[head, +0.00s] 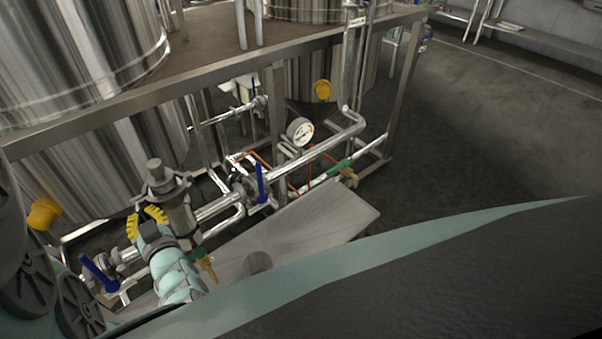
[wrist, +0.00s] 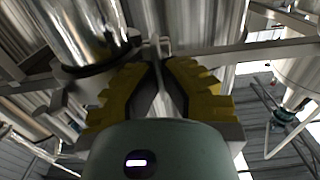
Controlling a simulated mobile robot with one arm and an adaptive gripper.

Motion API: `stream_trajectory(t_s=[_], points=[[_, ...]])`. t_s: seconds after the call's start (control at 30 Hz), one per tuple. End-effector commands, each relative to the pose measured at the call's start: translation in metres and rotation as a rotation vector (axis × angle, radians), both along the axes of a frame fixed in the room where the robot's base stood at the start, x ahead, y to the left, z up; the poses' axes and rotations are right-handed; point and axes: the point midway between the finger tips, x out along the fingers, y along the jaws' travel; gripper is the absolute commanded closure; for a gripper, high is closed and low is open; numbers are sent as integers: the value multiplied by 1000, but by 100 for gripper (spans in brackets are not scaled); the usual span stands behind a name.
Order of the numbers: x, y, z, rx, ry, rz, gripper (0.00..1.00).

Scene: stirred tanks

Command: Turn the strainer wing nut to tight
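The strainer (head: 179,212) is a grey metal body standing on the pipe line at the left of the head view. It has a wider flange and a small knob-like top (head: 155,167). I cannot make out the wing nut's wings or its angle. My gripper (head: 147,216), with yellow finger pads, is just in front of and left of the strainer, below its top. Nothing is clearly held there. Whether a finger touches the strainer cannot be told.
Blue-handled valves (head: 261,183) (head: 99,273) and a pressure gauge (head: 300,131) sit along the pipes. A steel frame (head: 210,79) and large tanks (head: 75,45) stand behind. A grey plate (head: 325,218) lies in front of the pipes. Open floor (head: 490,125) extends right.

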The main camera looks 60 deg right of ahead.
Motion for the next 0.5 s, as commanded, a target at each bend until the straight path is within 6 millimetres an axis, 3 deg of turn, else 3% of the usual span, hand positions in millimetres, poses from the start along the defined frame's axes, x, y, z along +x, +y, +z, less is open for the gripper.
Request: stream_trajectory(t_s=[0.1, 0.13, 0.37, 0.5], points=[[0, 1, -3, 1, 8, 0, 100], [0, 1, -2, 1, 7, 0, 91], [0, 0, -1, 0, 4, 0, 67], [0, 0, -1, -1, 2, -1, 64]])
